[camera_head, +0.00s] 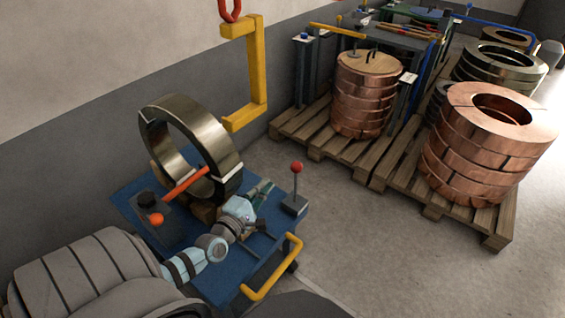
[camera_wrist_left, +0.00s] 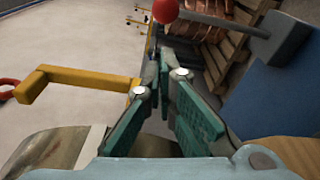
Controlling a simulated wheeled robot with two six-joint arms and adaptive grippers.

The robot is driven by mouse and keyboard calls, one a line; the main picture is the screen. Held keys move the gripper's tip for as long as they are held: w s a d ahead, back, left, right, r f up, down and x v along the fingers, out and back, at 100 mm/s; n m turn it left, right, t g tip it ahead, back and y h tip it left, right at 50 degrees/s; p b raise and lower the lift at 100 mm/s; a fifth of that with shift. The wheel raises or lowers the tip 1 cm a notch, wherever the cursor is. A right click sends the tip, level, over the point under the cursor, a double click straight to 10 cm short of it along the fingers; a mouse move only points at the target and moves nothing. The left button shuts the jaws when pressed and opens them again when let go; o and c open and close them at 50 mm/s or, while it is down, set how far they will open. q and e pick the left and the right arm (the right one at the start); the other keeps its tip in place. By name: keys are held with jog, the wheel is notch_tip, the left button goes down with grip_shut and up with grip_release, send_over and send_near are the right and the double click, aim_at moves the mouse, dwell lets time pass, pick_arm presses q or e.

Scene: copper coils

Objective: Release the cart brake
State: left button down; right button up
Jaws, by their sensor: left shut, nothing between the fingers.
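The blue cart (camera_head: 205,280) stands at the lower left and carries an upright steel coil (camera_head: 222,150). A lever with a red ball knob (camera_head: 296,167) rises from a dark grey base (camera_head: 294,205) at the cart's right corner; I take it for the brake. The lever stands about upright in the head view. The red knob (camera_wrist_left: 165,10) is also at the top of the left wrist view. My left gripper (camera_head: 266,187) is shut and empty over the cart, left of the lever and apart from it. Its green-padded fingers (camera_wrist_left: 163,62) meet at their tips.
A yellow C-hook (camera_head: 258,70) hangs behind the coil. An orange bar (camera_head: 186,183) crosses the coil's front. A yellow handle (camera_head: 272,268) is at the cart's near edge. Copper coils (camera_head: 480,150) stand on pallets at right. Bare floor lies between.

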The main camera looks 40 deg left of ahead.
pick_arm(q)
jog(key=w+a+b, duration=0.1)
jog(key=w+b, duration=0.2)
jog(key=w, duration=0.7)
jog(key=shift+a+f, duration=0.2)
jog(key=shift+a, duration=0.05)
pick_arm(e)
jog(key=f, duration=0.2)
jog(key=w+d+f, duration=0.1)
jog(key=shift+w+f, duration=0.1)
pick_arm(q)
jog(key=shift+d, duration=0.1)
jog(key=d+f+m+t, duration=0.1)
jog(key=d+f+m, duration=0.2)
jog(key=d+m, duration=0.8)
jog(key=shift+w+d+b, duration=0.15)
jog(key=shift+d+b, duration=0.25)
jog(key=shift+d, duration=1.2)
pick_arm(e)
jog(key=shift+f, duration=0.25)
